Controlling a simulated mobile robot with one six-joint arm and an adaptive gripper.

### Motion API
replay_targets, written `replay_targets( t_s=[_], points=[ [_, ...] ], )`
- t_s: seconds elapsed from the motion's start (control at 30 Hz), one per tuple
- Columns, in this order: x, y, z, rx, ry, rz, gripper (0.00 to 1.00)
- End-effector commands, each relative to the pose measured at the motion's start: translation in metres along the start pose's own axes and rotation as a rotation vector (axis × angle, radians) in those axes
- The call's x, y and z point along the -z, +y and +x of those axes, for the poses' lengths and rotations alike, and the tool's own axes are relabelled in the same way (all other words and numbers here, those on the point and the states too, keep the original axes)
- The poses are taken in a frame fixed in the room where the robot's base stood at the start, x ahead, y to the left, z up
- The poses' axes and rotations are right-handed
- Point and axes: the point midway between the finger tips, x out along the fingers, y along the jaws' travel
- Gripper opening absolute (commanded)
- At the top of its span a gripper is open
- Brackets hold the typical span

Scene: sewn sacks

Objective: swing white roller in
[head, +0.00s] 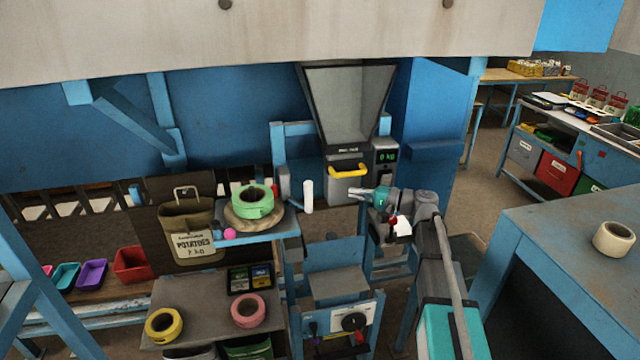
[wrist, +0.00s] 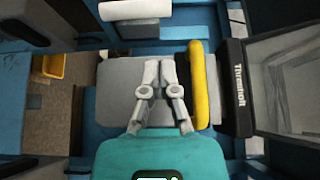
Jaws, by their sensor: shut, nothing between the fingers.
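The white roller (head: 308,196) stands upright beside the grey weigher, left of its yellow handle. In the wrist view the white roller (wrist: 135,9) lies across the top edge, partly cut off. My gripper (head: 364,194) is to the right of the roller, in front of the weigher, with a clear gap between them. In the wrist view my gripper (wrist: 160,66) has its fingers together and empty, pointing toward the roller's side of the picture. The fingers overlap a grey block beside the yellow handle. I cannot tell whether they touch it.
The yellow handle (head: 348,172) sits below the grey hopper (head: 348,100). A green tape roll (head: 253,201) and a pink ball (head: 230,233) rest on the blue-edged shelf left of the roller. A potato sack (head: 190,228) hangs further left.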

Motion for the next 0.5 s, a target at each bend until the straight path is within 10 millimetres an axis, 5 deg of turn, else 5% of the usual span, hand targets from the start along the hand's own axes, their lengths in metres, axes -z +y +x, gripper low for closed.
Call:
replay_targets(
  t_s=[0.5],
  points=[
    [0.0001,-0.0007,0.0044,0.004,-0.001,0.0,0.0]
  ],
)
